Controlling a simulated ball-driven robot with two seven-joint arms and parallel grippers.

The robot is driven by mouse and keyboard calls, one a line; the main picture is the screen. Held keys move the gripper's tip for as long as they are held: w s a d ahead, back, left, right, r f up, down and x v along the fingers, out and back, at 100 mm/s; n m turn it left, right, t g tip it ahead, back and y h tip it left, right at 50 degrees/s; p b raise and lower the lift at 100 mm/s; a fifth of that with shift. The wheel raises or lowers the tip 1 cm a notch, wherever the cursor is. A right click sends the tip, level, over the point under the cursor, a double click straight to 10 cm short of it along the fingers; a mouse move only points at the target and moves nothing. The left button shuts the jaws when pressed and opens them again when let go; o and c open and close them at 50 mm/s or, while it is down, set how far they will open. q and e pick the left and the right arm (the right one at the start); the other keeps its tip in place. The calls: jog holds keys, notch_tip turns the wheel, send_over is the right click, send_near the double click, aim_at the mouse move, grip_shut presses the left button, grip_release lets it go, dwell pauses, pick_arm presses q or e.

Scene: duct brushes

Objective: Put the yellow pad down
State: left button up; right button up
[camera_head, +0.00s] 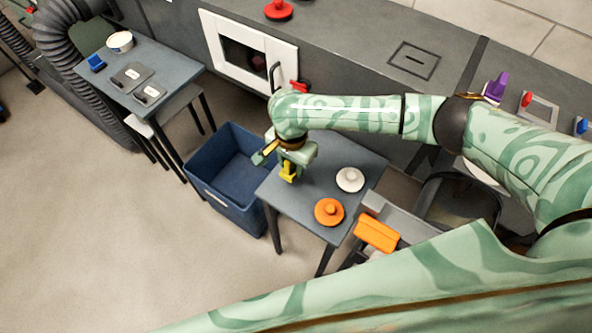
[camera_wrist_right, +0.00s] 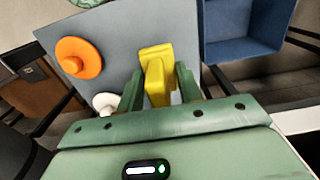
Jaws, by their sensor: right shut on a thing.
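The yellow pad (camera_head: 288,172) is in my right gripper (camera_head: 282,163), over the left part of the small grey table (camera_head: 300,208). In the right wrist view the yellow pad (camera_wrist_right: 157,76) stands between the two green fingers of the right gripper (camera_wrist_right: 159,88), which is shut on it. I cannot tell whether the pad touches the table top. My left gripper does not show.
An orange knobbed disc (camera_head: 329,211) and a white one (camera_head: 350,179) lie on the same table. A blue bin (camera_head: 226,192) stands at its left. An orange block (camera_head: 376,233) is at its right. A second table (camera_head: 178,68) stands farther left.

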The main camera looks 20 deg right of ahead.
jog(key=f+b, duration=0.1)
jog(key=d+f+b, duration=0.1)
jog(key=f, duration=0.1)
jog(key=f+b, duration=0.1)
jog(key=f, duration=0.1)
jog(key=shift+w+d, duration=0.25)
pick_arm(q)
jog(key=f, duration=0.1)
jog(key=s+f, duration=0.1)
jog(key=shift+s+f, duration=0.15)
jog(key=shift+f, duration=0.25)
pick_arm(e)
jog(key=shift+r, duration=0.2)
pick_arm(q)
jog(key=shift+p, duration=0.3)
pick_arm(e)
jog(key=shift+f, duration=0.1)
jog(key=o, duration=1.2)
jog(key=shift+o, duration=0.2)
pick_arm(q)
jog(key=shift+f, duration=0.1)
pick_arm(e)
notch_tip(320, 180, up, 12)
jog(key=p, duration=0.6)
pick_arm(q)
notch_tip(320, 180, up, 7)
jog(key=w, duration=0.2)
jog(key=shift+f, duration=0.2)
pick_arm(e)
jog(key=shift+s+a, duration=0.1)
